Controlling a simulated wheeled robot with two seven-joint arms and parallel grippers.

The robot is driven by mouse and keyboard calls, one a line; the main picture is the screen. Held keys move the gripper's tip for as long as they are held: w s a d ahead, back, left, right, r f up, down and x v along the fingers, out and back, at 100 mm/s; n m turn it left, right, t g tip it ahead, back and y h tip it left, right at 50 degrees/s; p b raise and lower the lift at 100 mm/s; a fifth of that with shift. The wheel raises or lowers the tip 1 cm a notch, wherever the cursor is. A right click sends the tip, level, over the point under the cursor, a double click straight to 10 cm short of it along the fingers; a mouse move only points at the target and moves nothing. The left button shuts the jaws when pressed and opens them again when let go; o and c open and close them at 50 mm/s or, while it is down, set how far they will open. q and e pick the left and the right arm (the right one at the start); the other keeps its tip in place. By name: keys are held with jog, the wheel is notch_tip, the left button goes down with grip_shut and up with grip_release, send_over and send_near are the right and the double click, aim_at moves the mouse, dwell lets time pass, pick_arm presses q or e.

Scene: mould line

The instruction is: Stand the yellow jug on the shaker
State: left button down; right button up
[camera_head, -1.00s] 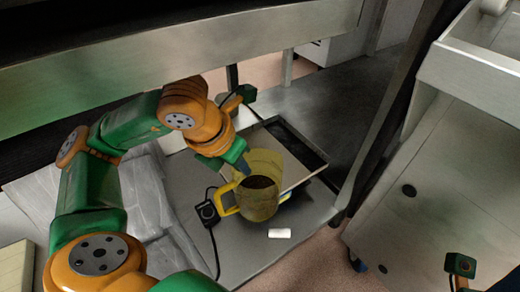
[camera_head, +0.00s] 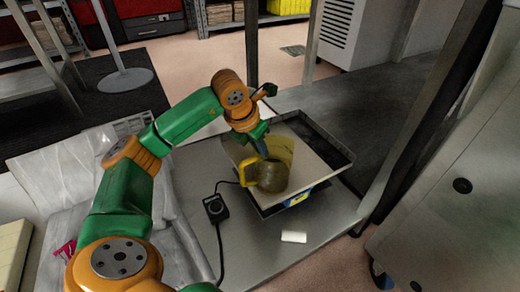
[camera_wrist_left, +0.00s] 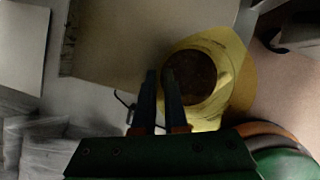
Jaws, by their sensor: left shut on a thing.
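The yellow jug (camera_head: 274,176) has a handle on its left side and a brownish, darker front. My left gripper (camera_head: 262,149) is shut on the jug near its rim. The left wrist view shows the jug (camera_wrist_left: 222,100) from above, with dark brown contents, beside the gripper fingers (camera_wrist_left: 160,85). The shaker (camera_head: 318,168) has a flat beige plate over a dark tray and a blue and yellow panel at its front. In the head view the jug overlaps the plate's front left part. I cannot tell whether it touches the plate. My right gripper is not in view.
A small black box with a cable (camera_head: 215,208) lies left of the shaker. A white block (camera_head: 294,237) lies near the bench's front edge. Wrapped clear bags (camera_head: 60,190) cover the bench's left side. A metal post stands behind the shaker.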

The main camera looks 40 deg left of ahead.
pick_arm(q)
jog(key=shift+f, duration=0.1)
jog(key=c, duration=1)
grip_release()
jog(key=shift+o, duration=0.2)
